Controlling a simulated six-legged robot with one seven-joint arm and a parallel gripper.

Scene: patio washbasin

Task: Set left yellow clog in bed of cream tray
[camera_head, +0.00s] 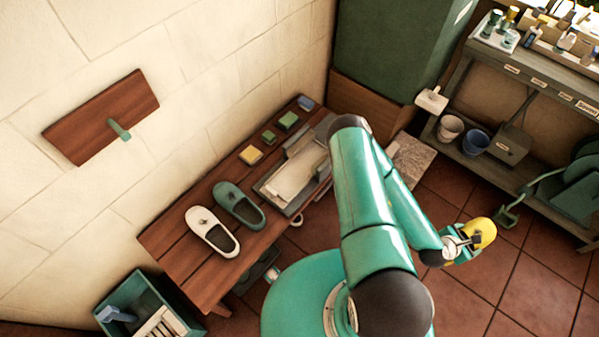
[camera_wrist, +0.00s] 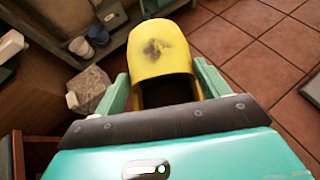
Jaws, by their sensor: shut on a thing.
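The yellow clog (camera_head: 483,231) is held out over the tiled floor at the right, away from the bench. In the wrist view the clog (camera_wrist: 163,50) has a dark scuffed patch on its top and a dark opening facing me. My gripper (camera_head: 463,243) is shut on it, with one finger on each side in the wrist view (camera_wrist: 164,88). The cream tray (camera_head: 292,178) lies on the wooden bench, a pale flat bed within a greyish frame. My arm is in front of its right side, and I see nothing lying in the visible bed.
A white clog (camera_head: 197,217) and a green clog (camera_head: 229,192) sit left of the tray on the bench (camera_head: 175,243). Several small blocks, one yellow (camera_head: 250,155), lie behind it. A shelf (camera_head: 520,85) with pots stands at right. A teal crate (camera_head: 128,292) stands lower left.

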